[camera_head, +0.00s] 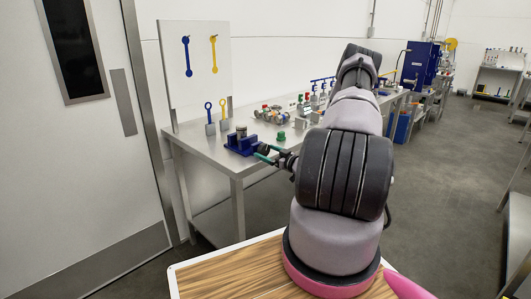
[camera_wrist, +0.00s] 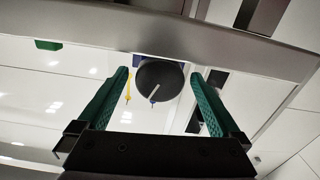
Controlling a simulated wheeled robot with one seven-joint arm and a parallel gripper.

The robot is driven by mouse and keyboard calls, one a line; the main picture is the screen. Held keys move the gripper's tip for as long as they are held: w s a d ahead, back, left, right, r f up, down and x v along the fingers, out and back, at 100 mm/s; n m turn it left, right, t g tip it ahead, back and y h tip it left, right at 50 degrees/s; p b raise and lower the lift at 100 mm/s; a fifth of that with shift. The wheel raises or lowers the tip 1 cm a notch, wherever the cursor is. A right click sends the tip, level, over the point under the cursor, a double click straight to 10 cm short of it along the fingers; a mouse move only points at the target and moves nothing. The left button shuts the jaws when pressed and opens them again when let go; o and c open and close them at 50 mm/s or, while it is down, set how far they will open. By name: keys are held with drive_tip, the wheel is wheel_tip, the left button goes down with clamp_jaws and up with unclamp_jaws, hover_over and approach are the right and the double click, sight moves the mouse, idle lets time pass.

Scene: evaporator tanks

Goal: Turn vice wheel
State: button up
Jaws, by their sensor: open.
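The blue vice (camera_head: 241,146) sits on the near end of the steel workbench, with a grey cylindrical piece upright in its top. My gripper (camera_head: 265,153) is at the vice's right side, its green fingers pointing toward it. In the wrist view, the vice wheel (camera_wrist: 158,86) is a dark round disc with a light line on its face. It lies between the two open fingers of my gripper (camera_wrist: 158,78), with a gap visible on each side. A bit of the vice's blue body (camera_wrist: 141,122) shows behind the wheel. The wheel is hard to make out in the head view.
A green object (camera_head: 281,137) stands on the workbench (camera_head: 240,169) right of the vice, with valves and fittings beyond. Blue and yellow tools hang on an upright white board (camera_head: 197,65) behind. A closed door (camera_head: 80,140) is at left. Open floor (camera_head: 450,170) lies to the right.

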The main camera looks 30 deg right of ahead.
drive_tip(key=shift+w+a, duration=0.25)
drive_tip(key=shift+w, duration=0.3)
drive_tip(key=c, duration=1.3)
drive_tip(key=shift+n, duration=1.6)
drive_tip(key=o, duration=1.3)
drive_tip(key=shift+d, duration=0.1)
drive_tip(key=shift+s, duration=0.1)
